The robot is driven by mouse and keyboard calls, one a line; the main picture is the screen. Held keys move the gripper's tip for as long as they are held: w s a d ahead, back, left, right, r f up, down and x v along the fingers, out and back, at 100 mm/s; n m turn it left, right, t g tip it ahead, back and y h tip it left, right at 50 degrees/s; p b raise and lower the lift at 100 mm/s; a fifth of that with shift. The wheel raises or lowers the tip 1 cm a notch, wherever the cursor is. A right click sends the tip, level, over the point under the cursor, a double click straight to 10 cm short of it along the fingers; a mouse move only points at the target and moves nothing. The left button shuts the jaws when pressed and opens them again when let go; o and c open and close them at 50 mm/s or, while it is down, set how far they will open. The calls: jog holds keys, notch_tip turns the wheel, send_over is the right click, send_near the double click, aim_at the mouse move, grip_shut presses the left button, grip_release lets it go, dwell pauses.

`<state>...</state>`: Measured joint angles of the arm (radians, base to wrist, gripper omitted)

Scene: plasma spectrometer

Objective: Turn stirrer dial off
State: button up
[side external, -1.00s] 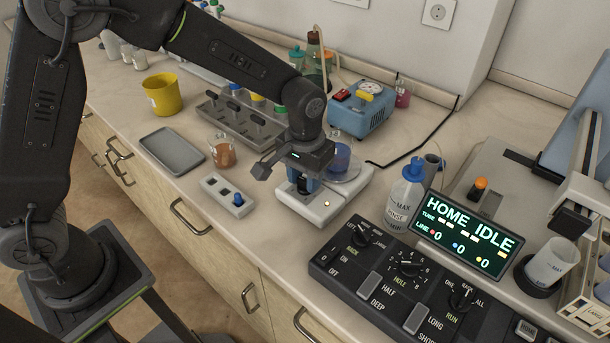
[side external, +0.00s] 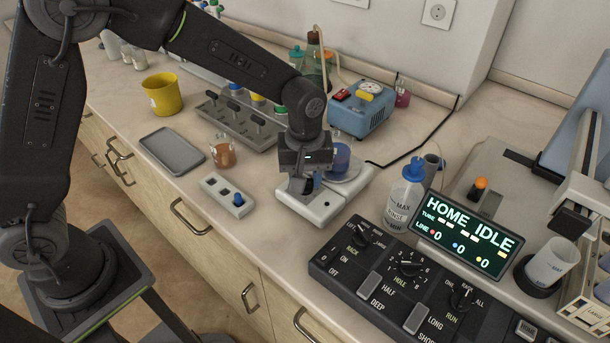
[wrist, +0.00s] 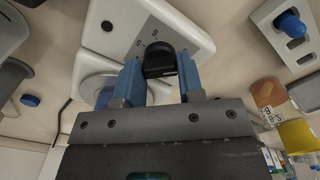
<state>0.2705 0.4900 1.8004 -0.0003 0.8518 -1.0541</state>
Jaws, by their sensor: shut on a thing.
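The stirrer (side external: 322,206) is a white plate-topped unit in the middle of the bench, with a blue-filled beaker (side external: 340,157) on its round plate. Its black dial (wrist: 159,60) sits on the front panel in the wrist view, with small marks printed beside it. My gripper (wrist: 160,72) has its two blue fingers on either side of the dial and is shut on it. In the side view my gripper (side external: 305,180) is over the front of the stirrer and hides most of the dial. The dial's exact setting is hard to read.
A white block with a blue knob (side external: 238,200) and a beaker of brown liquid (side external: 223,153) stand left of the stirrer. A wash bottle (side external: 404,196) and a black control panel (side external: 390,275) are to the right. A blue pump (side external: 362,108) stands behind.

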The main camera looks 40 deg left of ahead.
jog(key=shift+r, duration=0.1)
dwell(0.4)
jog(key=o, duration=0.7)
jog(key=shift+c, duration=0.2)
notch_tip(320, 180, up, 14)
jog(key=s+a+r+m+t, duration=0.3)
jog(key=s+a+r+m, duration=0.15)
jog(key=s+a, duration=0.4)
jog(key=s+a+f+m+t, duration=0.2)
jog(key=s+a+m, duration=0.1)
jog(key=s, duration=0.8)
jog(key=shift+s+m+t, duration=0.3)
jog(key=shift+s+m, duration=0.05)
jog(key=shift+m, duration=0.4)
